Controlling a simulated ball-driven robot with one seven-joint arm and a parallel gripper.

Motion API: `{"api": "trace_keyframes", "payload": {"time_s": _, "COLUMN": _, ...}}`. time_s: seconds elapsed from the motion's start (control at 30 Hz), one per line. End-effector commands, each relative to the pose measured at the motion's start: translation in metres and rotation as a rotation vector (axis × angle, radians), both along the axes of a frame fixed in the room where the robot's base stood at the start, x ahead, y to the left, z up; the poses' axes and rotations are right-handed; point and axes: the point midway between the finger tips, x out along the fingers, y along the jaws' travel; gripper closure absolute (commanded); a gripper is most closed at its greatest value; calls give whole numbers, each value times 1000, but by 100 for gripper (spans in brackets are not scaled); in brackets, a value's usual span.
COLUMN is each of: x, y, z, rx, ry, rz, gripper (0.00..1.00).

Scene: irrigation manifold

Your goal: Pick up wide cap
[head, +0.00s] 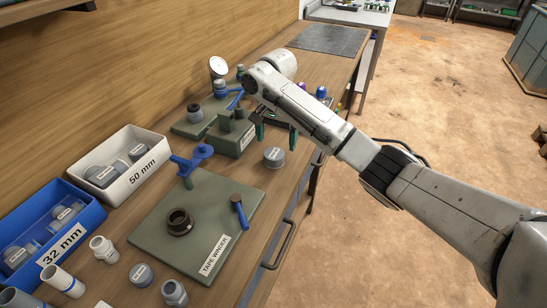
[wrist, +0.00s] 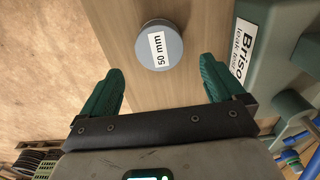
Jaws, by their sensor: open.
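The wide cap (head: 274,157) is a short grey cylinder with a white label on top. It stands on the wooden bench, right of the green test block. In the wrist view the wide cap (wrist: 159,45) shows from above, and its label reads "50 mm". My gripper (head: 277,134) is open and empty, with its green fingers pointing down just behind and above the cap. In the wrist view my gripper's fingers (wrist: 160,78) stand apart, and the cap lies beyond their tips, roughly centred between them. Nothing hides the cap in either view.
A green leak-test block (head: 233,137) stands close left of the cap; it also shows in the wrist view (wrist: 263,70). A tape-winder board (head: 170,240) lies in front, with a white 50 mm bin (head: 152,182) and blue 32 mm bin (head: 88,208) left. The bench edge is close right.

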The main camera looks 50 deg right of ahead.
Motion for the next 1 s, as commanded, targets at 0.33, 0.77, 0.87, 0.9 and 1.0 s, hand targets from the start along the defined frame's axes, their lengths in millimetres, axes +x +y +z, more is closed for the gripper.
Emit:
{"api": "trace_keyframes", "payload": {"time_s": 0.33, "x": -1, "y": 6, "z": -35, "rx": -1, "ry": 2, "rz": -1, "gripper": 4}}
{"api": "trace_keyframes", "payload": {"time_s": 0.77, "x": -1, "y": 7, "z": -56, "rx": 0, "ry": 0, "rz": 1, "gripper": 4}}
{"api": "trace_keyframes", "payload": {"time_s": 0.87, "x": -1, "y": 7, "z": -56, "rx": 0, "ry": 0, "rz": 1, "gripper": 12}}
{"api": "trace_keyframes", "payload": {"time_s": 0.9, "x": -1, "y": 7, "z": -56, "rx": 0, "ry": -1, "rz": 1, "gripper": 16}}
{"api": "trace_keyframes", "payload": {"time_s": 1.0, "x": -1, "y": 7, "z": -56, "rx": 0, "ry": -1, "rz": 1, "gripper": 25}}
